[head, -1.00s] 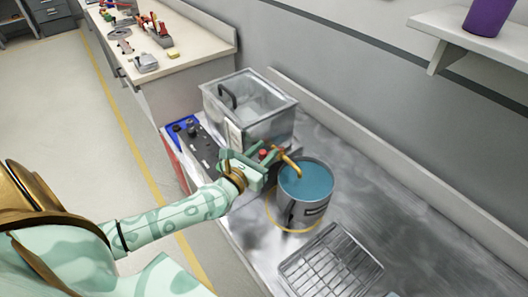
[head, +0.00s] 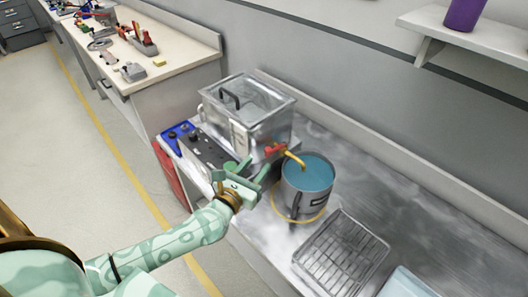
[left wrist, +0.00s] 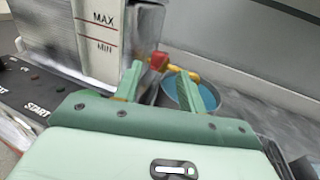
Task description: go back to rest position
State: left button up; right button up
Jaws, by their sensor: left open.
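My left gripper (head: 250,172) is open and empty. The tap (head: 275,149) sits at the tank's lower right corner. Its spout hangs over a steel pot (head: 307,195) holding blue liquid. My right gripper is not in view.
A control panel (head: 200,147) with knobs lies left of the tank. A wire rack (head: 342,252) lies on the steel counter right of the pot. A purple container (head: 464,14) stands on a wall shelf. A bench (head: 150,65) with tools is behind. The floor at left is clear.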

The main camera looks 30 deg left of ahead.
pick_arm(q)
jog(key=s+d+r+m+g+h, duration=0.15)
jog(key=s+d+m+h, duration=0.35)
jog(key=m, duration=0.5)
jog(key=s+d+m+g+h, duration=0.2)
jog(key=d+m+h, duration=0.1)
jog(key=d+m, duration=0.55)
jog(key=s+f+m+g+y, duration=0.25)
jog(key=s+m+g, duration=0.2)
jog(key=m, duration=0.85)
jog(key=s+a+f+m+g+y, duration=0.1)
jog(key=s+a+m+g+y, duration=0.1)
jog(key=s+a+m+y, duration=0.5)
jog(key=s+a+m+g+y, duration=0.1)
jog(key=s+a+m+y, duration=0.25)
jog(key=a, duration=0.65)
jog(key=s+d+f+g+h, duration=0.1)
jog(key=s+d+f+g, duration=0.1)
jog(key=f, duration=1.1)
jog(key=s+d+f+g+h, duration=0.1)
jog(key=s+d+f+h, duration=0.15)
jog(key=f, duration=1.05)
jog(key=s+f+n+g, duration=0.2)
jog(key=s+f+g, duration=0.1)
jog(key=s+f, duration=1.2)
jog(key=s+h, duration=0.1)
jog(key=s, duration=0.4)
jog(key=shift+a+f+n, duration=0.15)
jog(key=shift+a+n, duration=0.05)
jog(key=shift+n, duration=0.1)
